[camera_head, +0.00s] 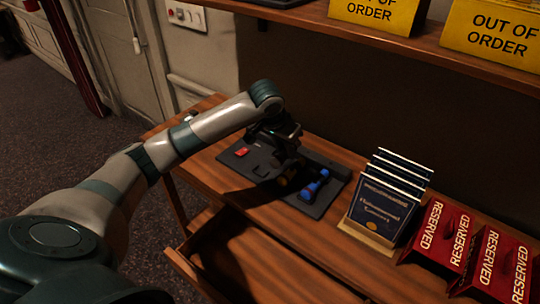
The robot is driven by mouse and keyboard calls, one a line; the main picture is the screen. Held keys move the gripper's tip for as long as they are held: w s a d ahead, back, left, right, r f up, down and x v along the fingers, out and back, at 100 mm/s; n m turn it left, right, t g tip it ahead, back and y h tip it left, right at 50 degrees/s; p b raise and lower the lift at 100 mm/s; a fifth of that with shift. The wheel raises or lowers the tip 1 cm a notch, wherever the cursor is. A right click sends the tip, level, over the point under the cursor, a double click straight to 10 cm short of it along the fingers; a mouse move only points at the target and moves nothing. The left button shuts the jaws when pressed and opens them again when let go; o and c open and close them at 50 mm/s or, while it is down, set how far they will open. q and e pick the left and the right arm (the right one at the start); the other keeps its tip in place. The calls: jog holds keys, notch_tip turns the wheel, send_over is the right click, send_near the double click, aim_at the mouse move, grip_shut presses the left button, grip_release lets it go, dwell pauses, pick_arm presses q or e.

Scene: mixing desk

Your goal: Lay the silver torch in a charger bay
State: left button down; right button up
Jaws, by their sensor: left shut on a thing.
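The charger (328,166) is a dark, flat tray with bays on the wooden desk. My left gripper (284,172) reaches over the middle of the charger from the left, pointing down. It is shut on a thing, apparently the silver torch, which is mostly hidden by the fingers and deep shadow. I cannot tell whether that thing touches the charger. A small red part (242,152) shows on the charger's left side. My right gripper is not in view.
A holder with several dark blue booklets (382,205) stands right of the charger. Red RESERVED signs (447,233) stand farther right. A shelf (390,38) with yellow OUT OF ORDER signs (376,14) overhangs the back. An open drawer (262,262) juts out at the front.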

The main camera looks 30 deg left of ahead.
pick_arm(q)
jog(key=w+a+f, duration=0.1)
jog(key=a, duration=0.1)
jog(key=a+f+p, duration=0.1)
jog(key=a+f, duration=0.1)
jog(key=a, duration=0.1)
jog(key=w+a+f+p, duration=0.1)
jog(key=a, duration=0.1)
jog(key=shift+w+a+f, duration=0.25)
jog(key=shift+w+f, duration=0.05)
jog(key=shift+f, duration=0.05)
jog(key=shift+f, duration=0.35)
notch_tip(320, 180, down, 3)
jog(key=shift+r+p, duration=0.1)
jog(key=shift+p, duration=0.75)
jog(key=shift+f, duration=0.2)
jog(key=shift+f, duration=0.1)
jog(key=c, duration=1.5)
grip_release()
